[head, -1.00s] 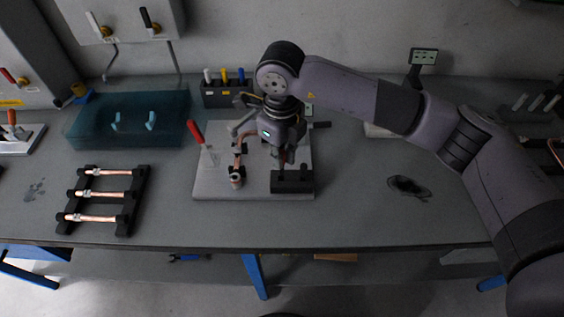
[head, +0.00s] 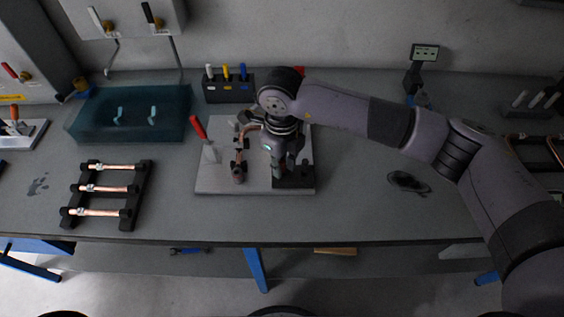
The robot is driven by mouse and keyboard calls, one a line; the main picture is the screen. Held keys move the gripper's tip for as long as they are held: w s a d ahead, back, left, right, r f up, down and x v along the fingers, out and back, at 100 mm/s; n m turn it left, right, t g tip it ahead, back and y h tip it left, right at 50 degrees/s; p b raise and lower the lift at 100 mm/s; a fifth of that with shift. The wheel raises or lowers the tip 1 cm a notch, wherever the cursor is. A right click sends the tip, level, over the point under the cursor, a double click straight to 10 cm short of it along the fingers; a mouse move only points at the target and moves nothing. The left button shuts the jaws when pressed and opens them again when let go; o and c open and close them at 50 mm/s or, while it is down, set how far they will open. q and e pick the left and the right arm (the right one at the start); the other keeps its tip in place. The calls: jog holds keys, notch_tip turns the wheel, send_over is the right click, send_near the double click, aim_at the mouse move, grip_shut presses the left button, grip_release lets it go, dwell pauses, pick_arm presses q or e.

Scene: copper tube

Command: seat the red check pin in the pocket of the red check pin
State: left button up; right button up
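My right gripper (head: 283,168) points down over the black block (head: 300,181) on the right front of the grey fixture plate (head: 222,186). Its fingertips are small and dark and lie close to or at the block. I cannot tell whether they are open or shut, or what is between them. I cannot make out the red check pin or its pocket for certain. A small red patch (head: 300,71) shows behind my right arm; I cannot tell what it is. A black holder (head: 229,92) at the back carries white, yellow and blue handled pins. My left gripper is not in view.
A bent copper tube (head: 239,160) and a red-handled clamp (head: 200,130) stand on the plate, left of the gripper. A black rack (head: 128,212) with copper tubes and a teal bin (head: 132,118) are further left. The bench front right is mostly clear.

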jog(key=shift+o, duration=0.9)
jog(key=shift+r, duration=0.5)
notch_tip(320, 180, up, 11)
jog(key=b, duration=0.4)
jog(key=shift+r, duration=0.2)
